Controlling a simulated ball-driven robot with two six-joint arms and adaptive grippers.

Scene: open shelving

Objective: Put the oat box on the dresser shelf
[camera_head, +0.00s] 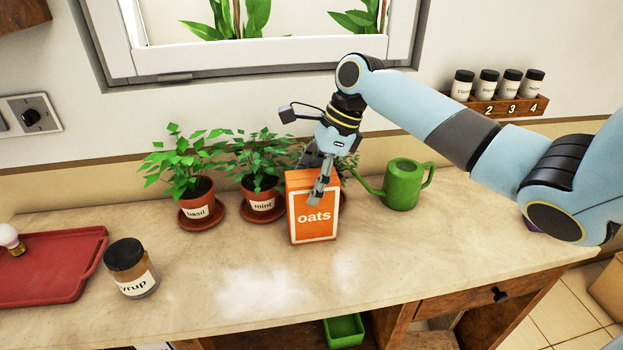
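The orange oat box (301,218), labelled "oats", stands upright on the pale worktop, in front of the potted plants. My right gripper (317,182) reaches down to it from above. One finger lies across the upper front of the box; the other is at or behind its top edge and partly hidden. I cannot tell whether the fingers press on the box. My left gripper is not in view. Below the worktop (215,265) are a wooden drawer (488,296) with a dark knob and open spaces; I cannot tell whether these are the dresser shelf.
Basil (194,188) and mint (261,187) pots stand left of the box, a green watering can (403,184) right. A syrup jar (131,267) and red tray (60,265) are farther left. A green bin (344,330) sits below. A spice rack (497,104) hangs on the wall.

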